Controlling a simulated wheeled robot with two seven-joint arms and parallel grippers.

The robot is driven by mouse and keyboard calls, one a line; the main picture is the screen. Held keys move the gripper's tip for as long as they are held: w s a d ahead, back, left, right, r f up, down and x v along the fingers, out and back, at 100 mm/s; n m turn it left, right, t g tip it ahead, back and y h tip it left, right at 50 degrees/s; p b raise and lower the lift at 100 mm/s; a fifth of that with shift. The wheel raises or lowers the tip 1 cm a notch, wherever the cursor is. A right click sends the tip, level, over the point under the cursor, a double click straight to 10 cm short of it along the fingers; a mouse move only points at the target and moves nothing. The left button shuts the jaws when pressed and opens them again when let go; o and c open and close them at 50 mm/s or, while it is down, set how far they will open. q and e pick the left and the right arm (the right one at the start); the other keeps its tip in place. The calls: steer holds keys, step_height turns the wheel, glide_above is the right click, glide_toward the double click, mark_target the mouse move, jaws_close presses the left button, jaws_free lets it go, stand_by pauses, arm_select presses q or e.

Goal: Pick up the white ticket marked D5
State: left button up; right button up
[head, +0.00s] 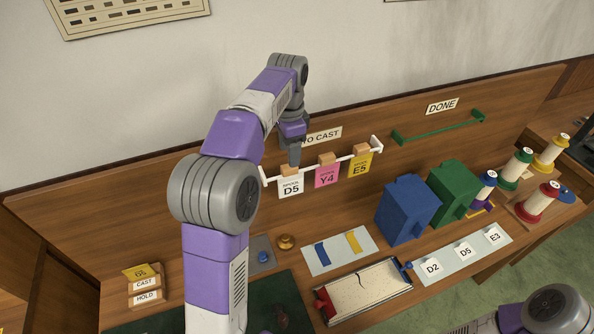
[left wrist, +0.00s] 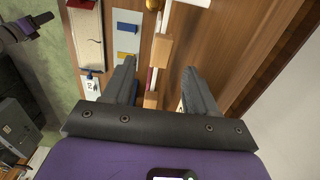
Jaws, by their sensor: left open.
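The white ticket marked D5 (head: 291,187) hangs from a wooden clip at the left end of a white rail (head: 328,162) in the head view. A pink Y4 ticket (head: 327,176) and a yellow E5 ticket (head: 360,164) hang to its right. My left gripper (head: 294,157) points down just above and by the D5 clip, partly overlapping it in the picture. In the left wrist view my left gripper (left wrist: 160,82) is open, its two fingers apart with the rail and wooden clips (left wrist: 151,100) showing between them. I cannot tell the D5 ticket there. My right gripper does not show.
Blue (head: 408,212) and green (head: 454,190) blocks stand right of the tickets. A sand-coloured tray (head: 363,291) lies in front. A strip (head: 462,253) carries D2, D5 and E3 labels. A green rail (head: 437,128) under DONE is empty. A small stacked holder (head: 146,284) stands left.

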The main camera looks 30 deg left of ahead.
mark_target(289, 169)
arm_select(q)
step_height(289, 169, down, 7)
steer(key=shift+f+b, duration=0.1)
steer(key=shift+b, duration=0.4)
steer(key=shift+c, duration=0.4)
steer(key=c, duration=1)
